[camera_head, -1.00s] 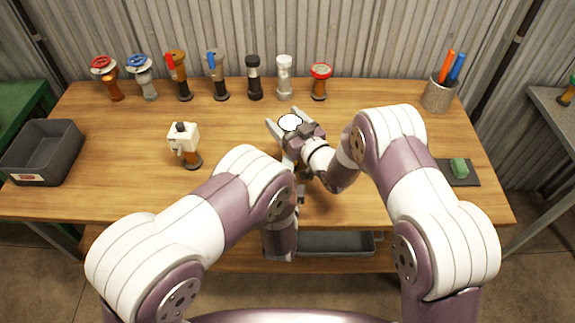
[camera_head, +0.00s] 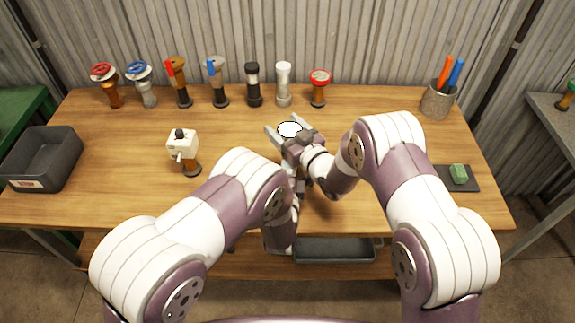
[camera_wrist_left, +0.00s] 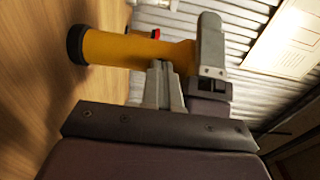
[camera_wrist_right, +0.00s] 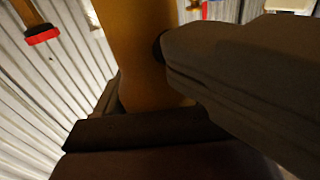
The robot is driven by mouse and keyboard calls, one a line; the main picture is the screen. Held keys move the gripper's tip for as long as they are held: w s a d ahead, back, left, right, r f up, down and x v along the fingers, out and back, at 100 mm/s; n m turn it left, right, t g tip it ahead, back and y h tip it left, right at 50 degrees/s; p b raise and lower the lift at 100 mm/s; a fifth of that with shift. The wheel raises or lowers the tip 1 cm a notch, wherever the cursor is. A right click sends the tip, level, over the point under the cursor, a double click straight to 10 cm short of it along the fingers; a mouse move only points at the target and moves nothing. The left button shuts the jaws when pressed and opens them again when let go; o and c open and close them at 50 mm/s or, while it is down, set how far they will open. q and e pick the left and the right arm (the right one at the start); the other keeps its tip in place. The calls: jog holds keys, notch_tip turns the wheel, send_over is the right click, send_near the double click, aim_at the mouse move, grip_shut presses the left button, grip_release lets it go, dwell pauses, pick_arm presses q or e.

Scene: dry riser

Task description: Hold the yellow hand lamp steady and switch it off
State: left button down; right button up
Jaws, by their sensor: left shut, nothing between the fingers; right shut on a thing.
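The yellow hand lamp shows in the head view as a bright white lens (camera_head: 290,129), facing up; my grippers hide its body there. My right gripper (camera_head: 287,131) is shut around the lamp; the yellow barrel also fills the middle of the right wrist view (camera_wrist_right: 140,45). My left gripper (camera_wrist_left: 163,72) is shut and empty, its fingertips close to the barrel's side. I cannot tell whether they touch it.
A row of several nozzles and valves (camera_head: 253,82) stands along the back of the bench. A white-headed fitting (camera_head: 183,146) stands at left, near a grey bin (camera_head: 62,160). A pen cup (camera_head: 437,100) and a green block on a dark mat (camera_head: 459,174) are at right.

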pick_arm(q)
jog(key=s, duration=0.6)
jog(key=shift+a, duration=0.2)
pick_arm(e)
jog(key=o, duration=1.3)
pick_arm(q)
jog(key=shift+w, duration=0.1)
pick_arm(e)
jog(key=shift+o, duration=0.2)
